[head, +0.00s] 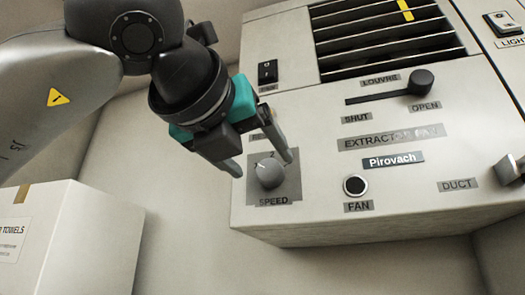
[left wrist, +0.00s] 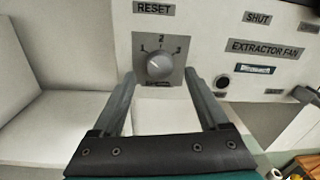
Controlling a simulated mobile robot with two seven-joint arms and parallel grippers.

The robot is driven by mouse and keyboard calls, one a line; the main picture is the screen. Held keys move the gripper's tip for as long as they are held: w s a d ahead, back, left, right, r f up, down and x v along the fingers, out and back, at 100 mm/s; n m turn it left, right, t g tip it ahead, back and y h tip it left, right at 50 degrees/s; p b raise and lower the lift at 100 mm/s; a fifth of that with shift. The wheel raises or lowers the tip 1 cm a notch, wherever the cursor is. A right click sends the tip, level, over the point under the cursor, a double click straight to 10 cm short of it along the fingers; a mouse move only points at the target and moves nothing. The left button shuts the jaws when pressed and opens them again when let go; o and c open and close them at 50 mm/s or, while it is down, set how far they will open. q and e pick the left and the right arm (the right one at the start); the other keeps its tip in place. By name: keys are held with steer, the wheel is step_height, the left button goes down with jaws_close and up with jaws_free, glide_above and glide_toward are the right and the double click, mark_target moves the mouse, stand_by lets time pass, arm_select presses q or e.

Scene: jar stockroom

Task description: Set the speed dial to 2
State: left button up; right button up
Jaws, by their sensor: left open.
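The speed dial (head: 269,171) is a round grey knob on a darker grey plate on the extractor panel. In the left wrist view the dial (left wrist: 159,67) has the figures 1, 2 and 3 around its top. Its white mark points to the upper left in the head view, seemingly toward 1. My left gripper (head: 264,167) is open, its fingers coming down over the dial plate. In the left wrist view its fingertips (left wrist: 160,74) lie either side of the dial, with nothing gripped; contact cannot be told. My right gripper is not in view.
The panel also carries a louvre lever (head: 420,83), a round fan button (head: 355,185), a black rocker switch (head: 267,72) and a light switch (head: 503,22). A duct control (head: 508,170) juts out at the right edge. A white carton (head: 95,235) stands lower left.

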mark_target(270, 172)
arm_select(q)
steer(key=shift+p+x, duration=0.3)
steer(key=shift+x, duration=0.95)
jaws_close()
